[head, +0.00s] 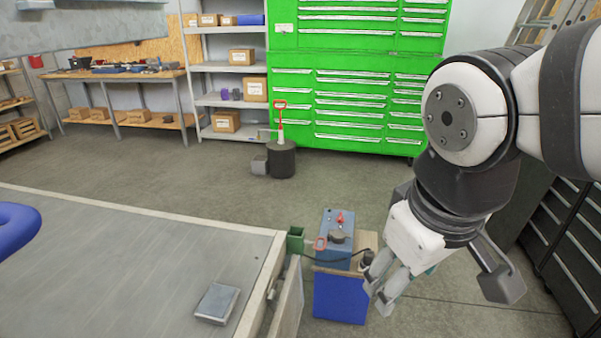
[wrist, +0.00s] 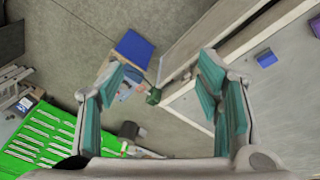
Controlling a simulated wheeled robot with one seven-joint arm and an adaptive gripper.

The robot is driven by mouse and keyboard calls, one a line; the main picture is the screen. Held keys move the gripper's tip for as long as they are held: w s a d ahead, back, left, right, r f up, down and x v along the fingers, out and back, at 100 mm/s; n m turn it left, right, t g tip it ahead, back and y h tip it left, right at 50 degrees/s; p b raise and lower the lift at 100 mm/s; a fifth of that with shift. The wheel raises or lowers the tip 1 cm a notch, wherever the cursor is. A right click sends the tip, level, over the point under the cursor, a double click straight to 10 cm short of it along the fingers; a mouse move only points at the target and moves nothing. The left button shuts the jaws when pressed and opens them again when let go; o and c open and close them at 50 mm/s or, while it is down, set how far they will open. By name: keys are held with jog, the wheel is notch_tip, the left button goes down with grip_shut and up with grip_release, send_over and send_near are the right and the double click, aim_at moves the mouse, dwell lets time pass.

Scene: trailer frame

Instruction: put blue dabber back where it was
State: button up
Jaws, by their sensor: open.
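I cannot make out for certain which thing is the blue dabber. A blue rounded, ring-like thing (head: 15,228) is cut off by the left edge of the head view, over the grey trailer bed (head: 120,270). A small box-like block (head: 217,303) lies on the bed near its corner; a small blue block (wrist: 265,57) on the bed in the wrist view looks like the same one. My gripper (head: 379,291) hangs right of the bed, near a blue panel. In the wrist view my gripper (wrist: 160,85) has its fingers wide apart with nothing between them.
A blue machine with a red knob (head: 338,237), a green box (head: 295,240) and a blue panel (head: 340,296) stand beside the bed corner. A red-handled tool (head: 280,115) stands on a dark cylinder (head: 281,160). Green drawers (head: 345,100) and shelves (head: 228,68) line the back.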

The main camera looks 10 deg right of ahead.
jog(key=s+m, duration=0.2)
jog(key=s+m+y, duration=0.1)
jog(key=shift+s+d+t, duration=0.35)
jog(key=shift+t, duration=0.05)
jog(key=shift+s+r+t+p, duration=0.1)
jog(key=shift+r+t+p, duration=0.2)
jog(key=shift+r+p, duration=1.2)
jog(key=shift+r, duration=0.15)
